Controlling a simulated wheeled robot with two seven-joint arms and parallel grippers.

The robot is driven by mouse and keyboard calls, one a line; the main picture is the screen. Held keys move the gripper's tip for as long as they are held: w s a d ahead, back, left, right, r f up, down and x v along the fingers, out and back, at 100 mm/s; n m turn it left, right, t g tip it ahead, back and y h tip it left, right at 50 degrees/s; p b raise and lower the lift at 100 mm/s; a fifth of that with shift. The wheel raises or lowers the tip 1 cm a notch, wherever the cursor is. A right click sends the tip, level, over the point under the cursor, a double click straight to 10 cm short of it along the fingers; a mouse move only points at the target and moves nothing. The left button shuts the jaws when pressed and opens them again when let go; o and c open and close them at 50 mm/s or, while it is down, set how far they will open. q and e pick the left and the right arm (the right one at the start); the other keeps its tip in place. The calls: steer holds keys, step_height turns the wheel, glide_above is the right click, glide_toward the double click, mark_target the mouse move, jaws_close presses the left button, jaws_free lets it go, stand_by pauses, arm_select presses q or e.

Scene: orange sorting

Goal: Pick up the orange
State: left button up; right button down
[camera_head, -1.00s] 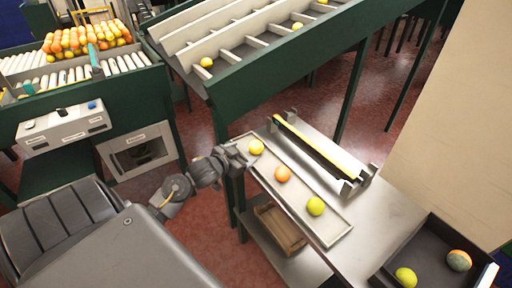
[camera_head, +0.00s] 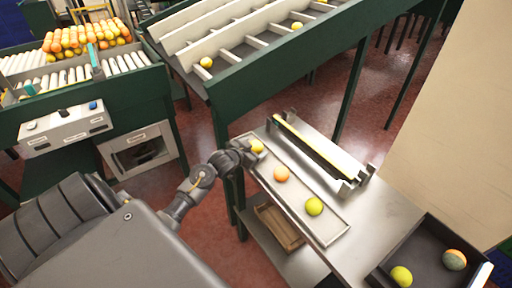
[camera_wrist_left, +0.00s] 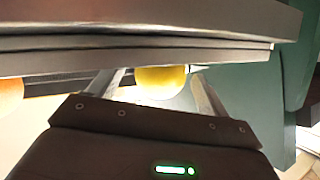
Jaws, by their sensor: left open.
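Three fruits lie in a row in the shallow tray (camera_head: 296,210) on the metal table. A yellow fruit (camera_head: 257,146) is at its far end, an orange one (camera_head: 281,173) in the middle and a yellow-green one (camera_head: 314,207) at the near end. My left gripper (camera_head: 248,152) is at the far end, beside the yellow fruit and partly covering it. In the left wrist view the open fingers (camera_wrist_left: 160,85) show on either side of the yellow fruit (camera_wrist_left: 160,80); contact cannot be told. Part of the orange fruit (camera_wrist_left: 9,96) shows at the left edge. My right gripper is not in view.
A dark bin (camera_head: 425,242) with two fruits stands at the near right. A metal rail fixture with a yellow strip (camera_head: 315,147) lies behind the tray. A green sorting conveyor (camera_head: 285,72) stands behind. A wooden crate (camera_head: 278,226) sits on the lower shelf.

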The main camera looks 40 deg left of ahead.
arm_select(q)
steer(key=c, duration=1.1)
steer(key=shift+r+b, duration=0.3)
steer(key=shift+r, duration=0.25)
steer(key=s+r, duration=0.4)
steer(key=s+a+r, duration=0.1)
steer(key=s+r, duration=0.3)
steer(key=s, duration=0.1)
steer(key=s+a+r, duration=0.1)
steer(key=s+r, duration=0.3)
steer(key=s, duration=0.1)
steer(key=shift+a, duration=0.2)
steer(key=shift+w, duration=0.1)
